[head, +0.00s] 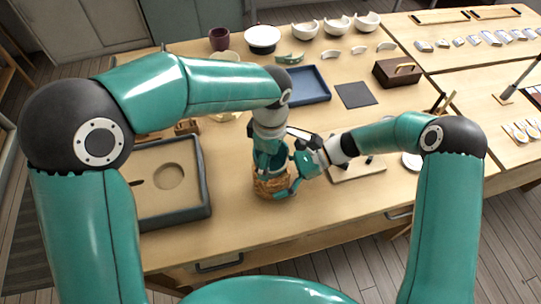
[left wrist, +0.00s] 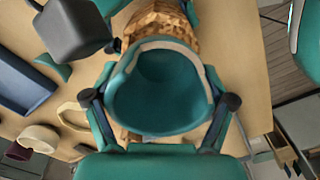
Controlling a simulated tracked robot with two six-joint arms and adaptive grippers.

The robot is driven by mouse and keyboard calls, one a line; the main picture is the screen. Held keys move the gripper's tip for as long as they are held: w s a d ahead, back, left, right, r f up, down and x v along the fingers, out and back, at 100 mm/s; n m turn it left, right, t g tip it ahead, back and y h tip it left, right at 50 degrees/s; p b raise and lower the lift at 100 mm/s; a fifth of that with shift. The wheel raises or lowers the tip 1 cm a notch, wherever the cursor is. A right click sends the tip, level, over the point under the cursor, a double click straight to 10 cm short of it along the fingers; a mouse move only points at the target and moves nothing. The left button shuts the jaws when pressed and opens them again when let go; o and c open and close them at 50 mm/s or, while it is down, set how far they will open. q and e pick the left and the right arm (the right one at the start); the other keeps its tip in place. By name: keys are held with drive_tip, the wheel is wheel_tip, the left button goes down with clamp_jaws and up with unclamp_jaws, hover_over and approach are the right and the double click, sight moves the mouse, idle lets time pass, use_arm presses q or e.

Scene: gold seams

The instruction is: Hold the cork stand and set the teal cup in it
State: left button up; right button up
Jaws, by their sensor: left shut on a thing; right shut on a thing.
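The teal cup (left wrist: 160,95) fills the middle of the left wrist view, its pale rim edge uneven. My left gripper (left wrist: 160,103) is shut on it, with a finger at each side; in the head view this gripper (head: 269,158) points down above the cork stand (head: 270,185). The brown, rough cork stand also shows behind the cup in the left wrist view (left wrist: 163,22). My right gripper (head: 291,183) comes from the right and is shut on the cork stand. The cup's bottom is hidden, so I cannot tell how deep it sits in the stand.
A grey-rimmed tray (head: 205,190) with a round recess lies left of the stand. A blue tray (head: 306,84), a dark mat (head: 355,95) and a brown box (head: 397,73) lie farther back. White bowls (head: 337,25) stand at the rear. The table front is clear.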

use_arm(q)
drive_tip(key=shift+f, duration=1.4)
idle(2.9)
drive_tip(key=o, duration=0.9)
drive_tip(key=shift+r, duration=0.15)
drive_tip(key=shift+r, duration=2.85)
use_arm(e)
drive_tip(key=o, duration=0.8)
